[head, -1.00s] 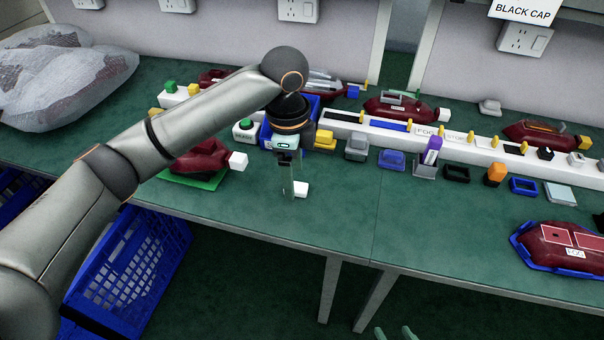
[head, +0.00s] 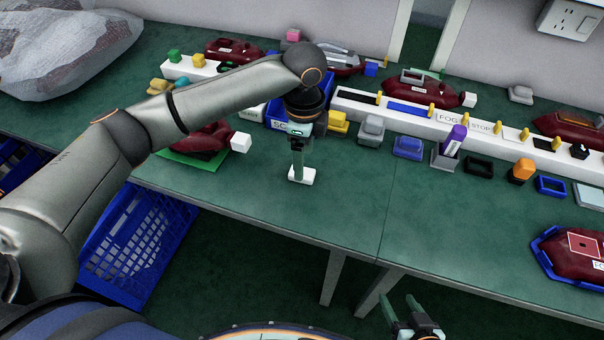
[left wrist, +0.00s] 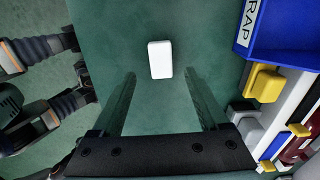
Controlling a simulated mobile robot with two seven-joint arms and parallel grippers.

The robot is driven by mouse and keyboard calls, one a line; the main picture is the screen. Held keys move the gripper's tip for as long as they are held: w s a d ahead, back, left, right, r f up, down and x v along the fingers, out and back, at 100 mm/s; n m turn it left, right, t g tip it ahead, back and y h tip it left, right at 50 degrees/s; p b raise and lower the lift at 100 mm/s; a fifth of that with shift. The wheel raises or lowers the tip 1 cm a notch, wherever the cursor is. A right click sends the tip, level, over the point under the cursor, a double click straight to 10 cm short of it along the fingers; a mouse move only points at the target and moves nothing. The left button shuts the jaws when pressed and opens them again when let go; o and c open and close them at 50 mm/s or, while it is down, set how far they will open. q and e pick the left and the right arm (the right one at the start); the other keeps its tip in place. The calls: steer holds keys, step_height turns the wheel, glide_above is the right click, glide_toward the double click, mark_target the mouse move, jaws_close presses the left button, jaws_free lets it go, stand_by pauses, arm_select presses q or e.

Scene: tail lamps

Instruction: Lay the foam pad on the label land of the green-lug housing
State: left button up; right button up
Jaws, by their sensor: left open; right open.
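A small white block that looks like the foam pad (head: 301,177) lies on the green bench near its front edge. In the left wrist view the pad (left wrist: 160,59) lies flat in line with the gap between my fingers. My left gripper (head: 298,168) is open and points down at the pad, with nothing held. A dark red housing (head: 425,92) at the back of the bench has a greenish part on top; it may be the green-lug housing. Its label land cannot be made out. My right gripper (head: 411,318) is open and empty at the bottom edge, away from the bench top.
A long white rack (head: 400,120) crosses behind the pad, with a blue bin (head: 276,115) at its left end. Another red housing (head: 205,138) sits on a green mat at left. One in a blue tray (head: 575,252) is at right. The front middle is clear.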

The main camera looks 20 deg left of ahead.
arm_select(q)
steer(key=f, duration=0.4)
steer(key=shift+a+f+b, duration=0.25)
steer(key=shift+b, duration=0.15)
steer(key=shift+c, duration=0.2)
jaws_close()
